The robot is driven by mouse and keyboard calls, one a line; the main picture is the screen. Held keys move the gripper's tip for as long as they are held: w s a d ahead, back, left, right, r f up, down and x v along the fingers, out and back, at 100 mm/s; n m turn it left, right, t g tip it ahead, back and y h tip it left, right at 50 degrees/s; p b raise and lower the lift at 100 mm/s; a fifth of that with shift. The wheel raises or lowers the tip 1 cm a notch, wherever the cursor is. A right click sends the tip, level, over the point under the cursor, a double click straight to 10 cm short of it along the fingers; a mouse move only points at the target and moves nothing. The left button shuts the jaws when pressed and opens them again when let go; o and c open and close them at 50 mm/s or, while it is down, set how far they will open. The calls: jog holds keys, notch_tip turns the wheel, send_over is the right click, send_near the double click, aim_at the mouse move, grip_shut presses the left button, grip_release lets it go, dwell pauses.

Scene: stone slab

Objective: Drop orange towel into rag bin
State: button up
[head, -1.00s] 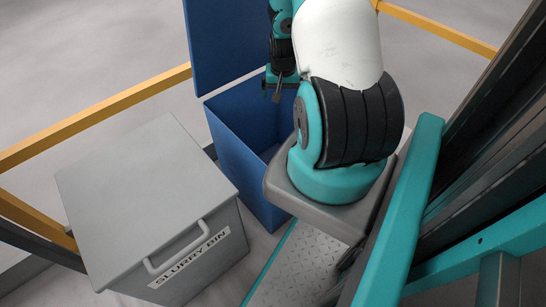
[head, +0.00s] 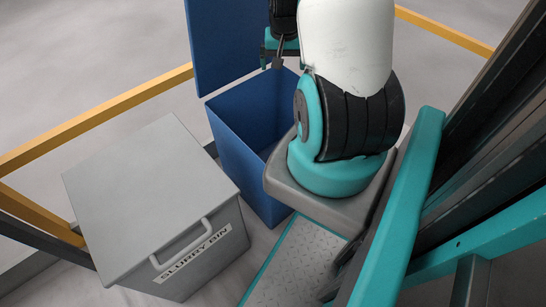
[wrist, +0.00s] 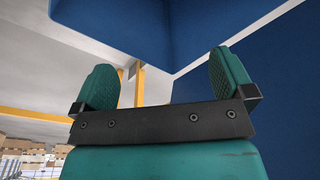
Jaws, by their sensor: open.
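A blue bin (head: 235,137) with its blue lid (head: 228,40) raised stands behind the grey bin, to the left of my arm. No label on it shows. Its inside is partly visible, and the rest is hidden by its walls and my arm. My gripper (head: 279,60) is at the far rim of the blue bin in the head view, partly cut off by my arm. In the wrist view my gripper (wrist: 165,82) has its two fingers wide apart with nothing between them, and blue panels fill much of the background. No orange towel shows in either view.
A closed grey bin (head: 150,190) labelled "SLURRY BIN", with a front handle, stands at left, close to the blue bin. Yellow rails (head: 100,118) run behind the bins. Bare floor lies beyond the rails.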

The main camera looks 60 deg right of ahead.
jog(key=r, duration=0.5)
jog(key=shift+s+a+p, duration=0.2)
jog(key=shift+a+p, duration=0.1)
jog(key=shift+p, duration=0.05)
jog(key=w+a+r+n+y, duration=0.1)
jog(key=w+a+r+n, duration=0.15)
jog(key=a, duration=0.65)
jog(key=w+a+r+n+t+y, duration=0.1)
jog(key=a+r+n, duration=0.3)
jog(key=a, duration=0.5)
jog(key=w+a+r+n+y, duration=0.2)
jog(key=a+r+n, duration=0.15)
jog(key=a, duration=0.45)
jog(key=s+a+r+n+g+y, duration=0.1)
jog(key=s+a+r+n, duration=0.2)
jog(key=s+a+n, duration=0.35)
jog(key=s+a+r+n+g+y, duration=0.1)
jog(key=s+a+r+n, duration=0.2)
jog(key=s+a, duration=0.6)
notch_tip(320, 180, up, 18)
jog(key=w+a+p, duration=0.1)
jog(key=w+p, duration=0.1)
jog(key=p, duration=1.5)
jog(key=shift+w+a+f+m, duration=0.15)
jog(key=shift+a+m, duration=0.2)
jog(key=shift+m, duration=0.1)
